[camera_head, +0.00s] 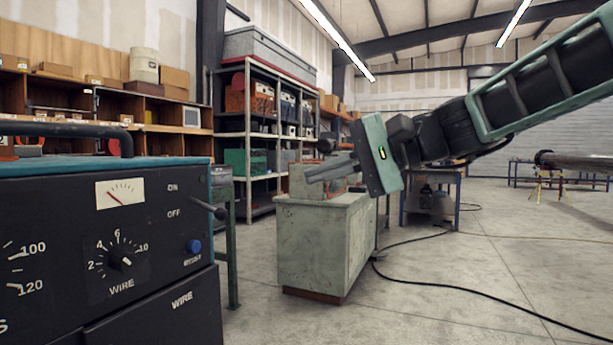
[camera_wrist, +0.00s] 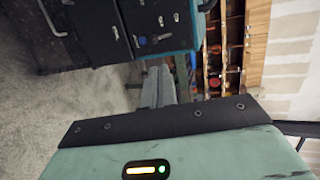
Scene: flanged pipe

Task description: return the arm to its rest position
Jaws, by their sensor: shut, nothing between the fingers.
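My arm reaches in from the upper right in the head view, with its end pointing left. My gripper (camera_head: 312,174) is held in the air, in front of a grey-green cabinet as seen from the head. Its two grey fingers lie together, shut and empty. In the wrist view the fingers of my gripper (camera_wrist: 158,74) show close together beyond the teal housing, with nothing between them. I cannot tell exactly how far the fingers are from the cabinet behind them.
A black welding machine (camera_head: 130,255) with dials stands close at the left. The grey-green cabinet (camera_head: 322,240) stands mid-floor. Shelving (camera_head: 262,130) lines the back left. A black cable (camera_head: 470,297) lies across the floor. Open concrete floor (camera_head: 440,320) extends to the right.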

